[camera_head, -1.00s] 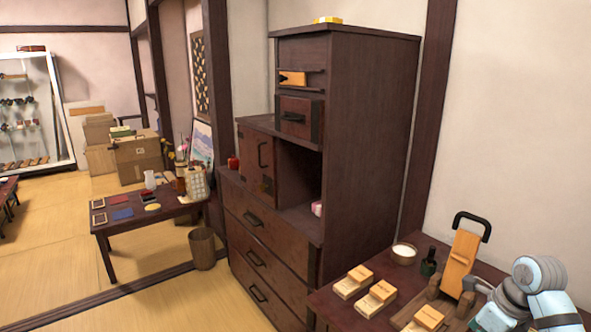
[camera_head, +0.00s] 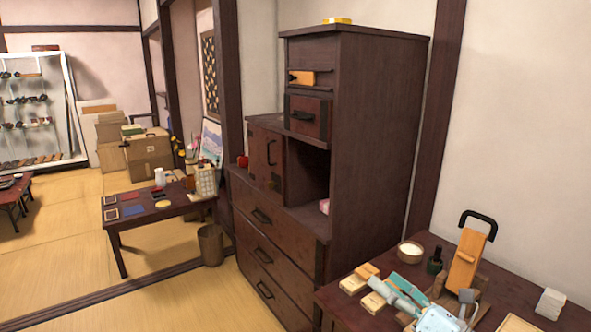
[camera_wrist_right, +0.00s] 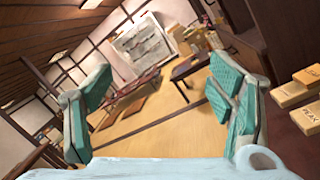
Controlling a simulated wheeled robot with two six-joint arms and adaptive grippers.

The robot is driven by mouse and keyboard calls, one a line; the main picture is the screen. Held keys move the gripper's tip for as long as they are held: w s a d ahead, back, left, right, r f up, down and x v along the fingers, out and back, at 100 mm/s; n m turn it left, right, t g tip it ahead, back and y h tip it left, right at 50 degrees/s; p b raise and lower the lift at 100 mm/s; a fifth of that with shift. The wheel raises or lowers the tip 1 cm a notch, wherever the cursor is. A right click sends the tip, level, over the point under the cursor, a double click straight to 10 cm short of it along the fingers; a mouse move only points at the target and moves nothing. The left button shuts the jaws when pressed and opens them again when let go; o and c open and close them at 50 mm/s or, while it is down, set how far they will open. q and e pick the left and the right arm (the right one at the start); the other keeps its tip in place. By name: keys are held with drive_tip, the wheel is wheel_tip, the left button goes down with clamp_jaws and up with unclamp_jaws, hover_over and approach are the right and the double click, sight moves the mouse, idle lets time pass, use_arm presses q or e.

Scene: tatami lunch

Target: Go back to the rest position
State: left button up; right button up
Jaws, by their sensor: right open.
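My right gripper (camera_head: 400,293) is low at the right of the head view, over the dark wooden table (camera_head: 334,292). Its arm partly covers the small wooden boxes there. In the right wrist view the two teal fingers stand wide apart with nothing between them (camera_wrist_right: 160,105). The room floor shows through the gap. My left gripper is not in view.
On the table are labelled boxes (camera_head: 352,284), a white-filled bowl (camera_head: 410,251), a dark bottle (camera_head: 435,261), an orange wooden block with a black handle (camera_head: 466,258) and a white stack (camera_head: 550,302). A tall dark cabinet (camera_head: 375,140) stands behind. Tatami floor (camera_head: 60,255) is open at left.

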drive_tip(key=s+d+f+m+t+h, duration=0.1)
drive_tip(key=s+d+m+t+h, duration=0.15)
drive_tip(key=d+m+h, duration=0.65)
drive_tip(key=s+d+f+m+t+h, duration=0.1)
drive_tip(key=s+d+m+t+h, duration=0.15)
drive_tip(key=m+h, duration=0.7)
drive_tip(key=s+d+f+m+g, duration=0.35)
drive_tip(key=f+m, duration=0.35)
drive_tip(key=m, duration=0.4)
drive_tip(key=s+a+f+m+g+y, duration=0.1)
drive_tip(key=s+f+m+g, duration=0.3)
drive_tip(key=s+f+g, duration=0.5)
drive_tip(key=s+a+f+m+g+y, duration=0.1)
drive_tip(key=s+a+f+g+y, duration=0.1)
drive_tip(key=s+a+f, duration=0.4)
drive_tip(key=s+a+f+m+g+y, duration=0.15)
drive_tip(key=s+f, duration=0.25)
drive_tip(key=s, duration=0.4)
wheel_tip(320, 180, down, 17)
drive_tip(key=s+d+g+p, duration=0.2)
drive_tip(key=p, duration=0.2)
drive_tip(key=s+f+g+p, duration=0.1)
drive_tip(key=s+f+p, duration=0.1)
drive_tip(key=s+f, duration=0.7)
drive_tip(key=s, duration=0.4)
drive_tip(key=shift+d+y, duration=0.3)
drive_tip(key=shift+y, duration=0.1)
drive_tip(key=shift+s, duration=0.1)
